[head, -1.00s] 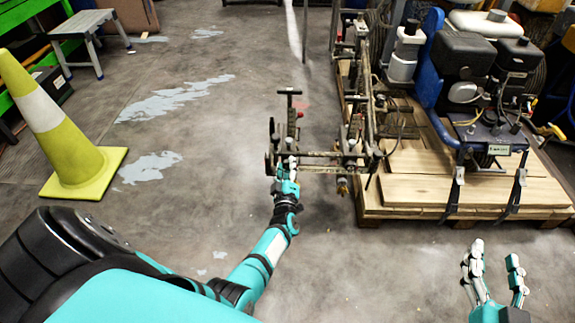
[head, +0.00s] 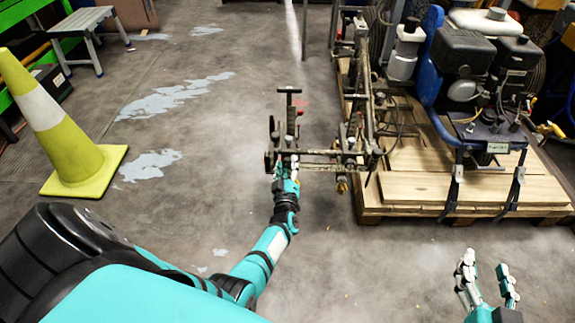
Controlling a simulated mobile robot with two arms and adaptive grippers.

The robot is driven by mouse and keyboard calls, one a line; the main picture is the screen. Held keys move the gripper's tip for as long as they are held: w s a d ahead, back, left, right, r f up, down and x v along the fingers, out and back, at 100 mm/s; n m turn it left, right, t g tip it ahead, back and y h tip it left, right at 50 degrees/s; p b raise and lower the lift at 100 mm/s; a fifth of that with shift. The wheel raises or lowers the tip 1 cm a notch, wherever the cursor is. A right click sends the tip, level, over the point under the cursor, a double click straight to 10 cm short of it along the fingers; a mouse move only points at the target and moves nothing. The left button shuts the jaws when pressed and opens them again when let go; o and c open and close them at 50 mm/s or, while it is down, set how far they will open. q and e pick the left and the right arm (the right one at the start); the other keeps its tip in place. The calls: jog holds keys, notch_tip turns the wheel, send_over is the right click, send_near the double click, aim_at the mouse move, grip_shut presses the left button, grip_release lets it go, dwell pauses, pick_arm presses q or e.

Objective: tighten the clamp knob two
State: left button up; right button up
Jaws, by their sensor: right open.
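A dark metal frame with bars and clamps (head: 318,155) reaches out to the left from the line striper on the pallet. T-shaped clamp handles stand up from it, one tall handle (head: 289,92) at its left end. My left gripper (head: 287,168) is at the near left part of the frame, right at the bar. Its fingers are small and partly hidden against the frame, so I cannot tell whether they close on a knob. My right gripper (head: 487,275) is open and empty at the lower right, over bare floor, apart from the frame.
The line striper with its engine (head: 466,62) stands on a wooden pallet (head: 400,203) at the right, with straps at the front. A yellow-green cone (head: 88,170) and a grey step stool (head: 84,25) stand at the left. The floor in between is clear.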

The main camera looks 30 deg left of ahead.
pick_arm(q)
jog(key=shift+o, duration=1.1)
jog(key=shift+r, duration=0.1)
jog(key=shift+a, duration=0.1)
